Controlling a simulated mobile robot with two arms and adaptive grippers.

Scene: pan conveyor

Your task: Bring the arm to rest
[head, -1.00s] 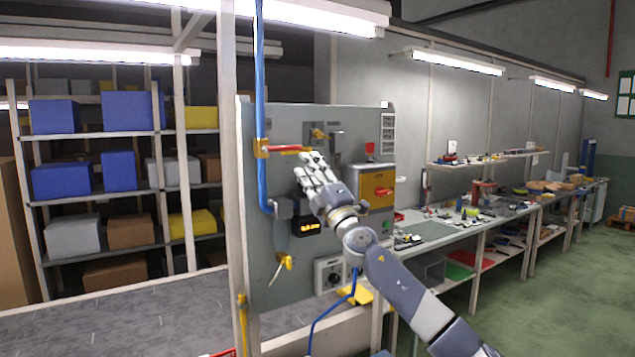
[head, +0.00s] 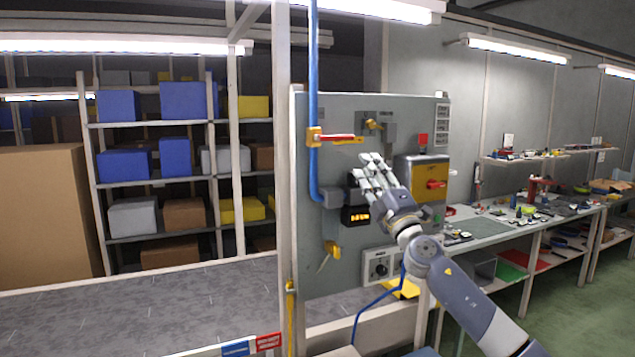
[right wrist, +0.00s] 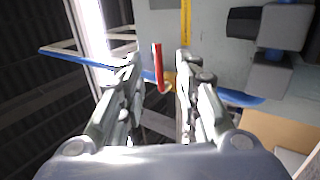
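My right gripper (head: 374,162) is in front of the grey control panel in the head view, with its fingers pointing up. In the right wrist view its fingers (right wrist: 158,62) are apart with a clear gap and nothing held between them. The red valve lever (head: 338,138) lies level on its yellow body at the blue pipe, above and left of my fingertips. In the right wrist view the red lever (right wrist: 158,68) shows beyond the gap. My right arm (head: 465,300) comes in from the lower right. My left gripper is not in view.
The panel (head: 340,112) also bears a yellow switch box with a red knob (head: 436,184), an orange-lit display (head: 360,217) and a dial box (head: 380,267). A blue pipe (head: 314,70) runs down its left side. A workbench (head: 490,230) stands to the right, shelves with boxes to the left.

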